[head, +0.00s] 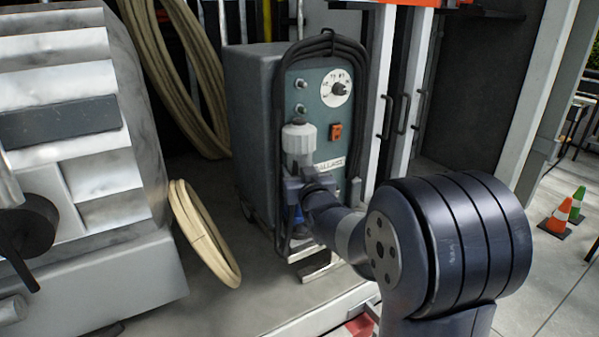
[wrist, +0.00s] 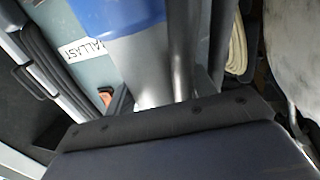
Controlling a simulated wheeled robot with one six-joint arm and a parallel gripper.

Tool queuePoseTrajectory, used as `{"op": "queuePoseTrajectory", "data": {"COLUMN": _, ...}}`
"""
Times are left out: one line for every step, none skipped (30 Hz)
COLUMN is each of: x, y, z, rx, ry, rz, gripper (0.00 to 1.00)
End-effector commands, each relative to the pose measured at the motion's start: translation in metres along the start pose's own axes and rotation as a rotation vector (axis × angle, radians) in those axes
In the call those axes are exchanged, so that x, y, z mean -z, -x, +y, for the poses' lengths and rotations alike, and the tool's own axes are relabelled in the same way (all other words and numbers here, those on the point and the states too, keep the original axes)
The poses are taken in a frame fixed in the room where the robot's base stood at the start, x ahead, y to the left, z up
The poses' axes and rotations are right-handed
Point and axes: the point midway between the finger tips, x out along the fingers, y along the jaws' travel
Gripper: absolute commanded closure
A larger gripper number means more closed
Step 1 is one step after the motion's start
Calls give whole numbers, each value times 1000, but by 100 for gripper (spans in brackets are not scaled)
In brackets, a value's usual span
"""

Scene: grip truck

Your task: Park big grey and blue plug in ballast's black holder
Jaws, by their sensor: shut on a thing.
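The ballast (head: 268,90) is a dark grey cabinet with a green front panel, a white dial and a label. The big plug (head: 299,138) stands about upright in front of the panel, its pale grey ribbed end up and its blue part low. My gripper (head: 298,188) is shut on its middle. In the wrist view the plug's blue and grey body (wrist: 145,62) shows close up beside the ballast label (wrist: 82,48). I cannot clearly make out the black holder; the plug and my gripper cover the lower panel. I cannot tell whether the plug touches it.
A thick black cable (head: 281,120) loops over and down the panel's sides. Beige hose coils (head: 205,235) lie left of the ballast. A large pale lamp-like unit (head: 75,160) stands at left. The truck's door frame (head: 395,90) rises close on the right.

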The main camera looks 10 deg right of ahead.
Motion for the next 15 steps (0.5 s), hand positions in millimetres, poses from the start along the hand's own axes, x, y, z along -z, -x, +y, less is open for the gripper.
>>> {"op": "queuePoseTrajectory", "data": {"x": 1, "y": 0, "z": 0, "rx": 0, "ry": 0, "rz": 5, "gripper": 100}}
{"op": "queuePoseTrajectory", "data": {"x": 0, "y": 0, "z": 0, "rx": 0, "ry": 0, "rz": 5, "gripper": 100}}
{"op": "queuePoseTrajectory", "data": {"x": 0, "y": 0, "z": 0, "rx": 0, "ry": 0, "rz": 5, "gripper": 100}}
{"op": "queuePoseTrajectory", "data": {"x": -1, "y": 0, "z": 0, "rx": 0, "ry": 0, "rz": 5, "gripper": 100}}
{"op": "queuePoseTrajectory", "data": {"x": -1, "y": 0, "z": 0, "rx": 0, "ry": 0, "rz": 5, "gripper": 100}}
{"op": "queuePoseTrajectory", "data": {"x": -2, "y": 0, "z": 0, "rx": 0, "ry": 0, "rz": 5, "gripper": 100}}
{"op": "queuePoseTrajectory", "data": {"x": -2, "y": 0, "z": 0, "rx": 0, "ry": 0, "rz": 5, "gripper": 100}}
{"op": "queuePoseTrajectory", "data": {"x": -2, "y": 0, "z": 0, "rx": 0, "ry": 0, "rz": 5, "gripper": 100}}
{"op": "queuePoseTrajectory", "data": {"x": -3, "y": 0, "z": 0, "rx": 0, "ry": 0, "rz": 5, "gripper": 100}}
{"op": "queuePoseTrajectory", "data": {"x": -3, "y": 0, "z": 0, "rx": 0, "ry": 0, "rz": 5, "gripper": 100}}
{"op": "queuePoseTrajectory", "data": {"x": -4, "y": 0, "z": 0, "rx": 0, "ry": 0, "rz": 5, "gripper": 100}}
{"op": "queuePoseTrajectory", "data": {"x": -4, "y": 0, "z": 0, "rx": 0, "ry": 0, "rz": 5, "gripper": 100}}
{"op": "queuePoseTrajectory", "data": {"x": -5, "y": 0, "z": 0, "rx": 0, "ry": 0, "rz": 5, "gripper": 100}}
{"op": "queuePoseTrajectory", "data": {"x": -5, "y": 0, "z": 0, "rx": 0, "ry": 0, "rz": 5, "gripper": 100}}
{"op": "queuePoseTrajectory", "data": {"x": -6, "y": 0, "z": 0, "rx": 0, "ry": 0, "rz": 5, "gripper": 100}}
